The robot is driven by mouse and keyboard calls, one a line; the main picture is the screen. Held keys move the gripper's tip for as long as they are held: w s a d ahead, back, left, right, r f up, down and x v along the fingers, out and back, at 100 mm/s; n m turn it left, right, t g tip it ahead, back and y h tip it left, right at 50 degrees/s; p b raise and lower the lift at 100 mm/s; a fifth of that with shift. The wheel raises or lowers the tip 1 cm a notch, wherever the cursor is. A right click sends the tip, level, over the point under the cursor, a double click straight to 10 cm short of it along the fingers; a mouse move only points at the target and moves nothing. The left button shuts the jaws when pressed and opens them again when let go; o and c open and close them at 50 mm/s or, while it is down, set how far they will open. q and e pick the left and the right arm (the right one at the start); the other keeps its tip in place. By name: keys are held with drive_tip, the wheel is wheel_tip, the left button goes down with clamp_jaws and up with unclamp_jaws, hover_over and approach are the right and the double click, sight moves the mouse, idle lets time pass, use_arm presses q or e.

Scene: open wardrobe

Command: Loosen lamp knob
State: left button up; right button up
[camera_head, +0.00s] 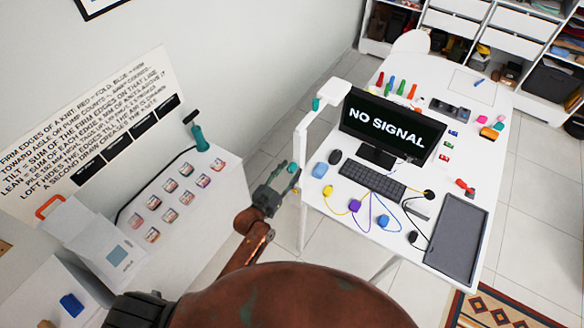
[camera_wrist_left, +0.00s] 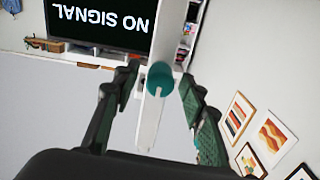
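A white lamp (camera_head: 304,128) with a jointed arm stands at the left edge of the white desk. One teal knob (camera_head: 316,104) is on its upper arm. Another teal knob (camera_head: 292,168) is lower, close to the fingertips of my left gripper (camera_head: 276,182). In the left wrist view, a round teal knob (camera_wrist_left: 160,79) sits on the white lamp post (camera_wrist_left: 149,120), between the spread fingers of my left gripper (camera_wrist_left: 159,84). The gripper looks open, with gaps on both sides of the knob; I cannot tell its exact depth to the knob. My right gripper is not in view.
The desk (camera_head: 325,208) holds a monitor (camera_head: 388,124), a keyboard (camera_head: 372,181), cables and small coloured objects. A white side table (camera_head: 215,193) at left carries picture cards and a teal tool (camera_head: 200,138). Floor shows between table and desk.

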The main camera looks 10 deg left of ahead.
use_arm(q)
drive_tip(key=m, duration=0.9)
drive_tip(key=shift+f+b, duration=0.15)
drive_tip(key=shift+b, duration=0.25)
drive_tip(key=m+b, duration=0.2)
drive_tip(key=m, duration=0.3)
drive_tip(key=shift+m, duration=0.3)
drive_tip(key=shift+m+b, duration=0.3)
drive_tip(key=shift+m, duration=0.8)
drive_tip(key=shift+c, duration=0.2)
